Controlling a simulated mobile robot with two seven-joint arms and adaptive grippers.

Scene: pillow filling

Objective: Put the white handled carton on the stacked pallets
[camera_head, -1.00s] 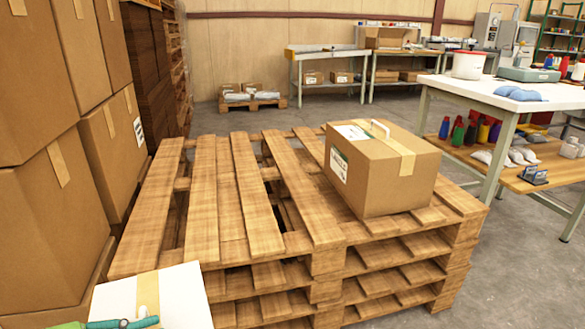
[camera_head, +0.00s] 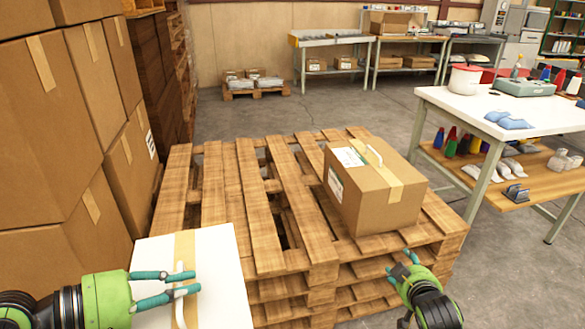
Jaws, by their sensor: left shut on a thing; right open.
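The white carton (camera_head: 218,256) has a tan tape strip and a white handle on top. It is at the lower left, in front of the stacked pallets' near left side, and its lower part is out of frame. My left gripper (camera_head: 192,281) is shut on the carton's handle. The stacked wooden pallets (camera_head: 214,203) fill the middle, with bare slats on their left half. A brown handled carton (camera_head: 385,215) sits on their right half. My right gripper (camera_head: 403,259) is open and empty, in front of the pallets below the brown carton.
Tall stacks of brown cartons (camera_head: 85,180) stand close along the left. A white-topped workbench (camera_head: 450,100) with bottles and bags is at the right. A low pallet with small boxes (camera_head: 256,90) lies at the back. Grey floor is free behind the pallets.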

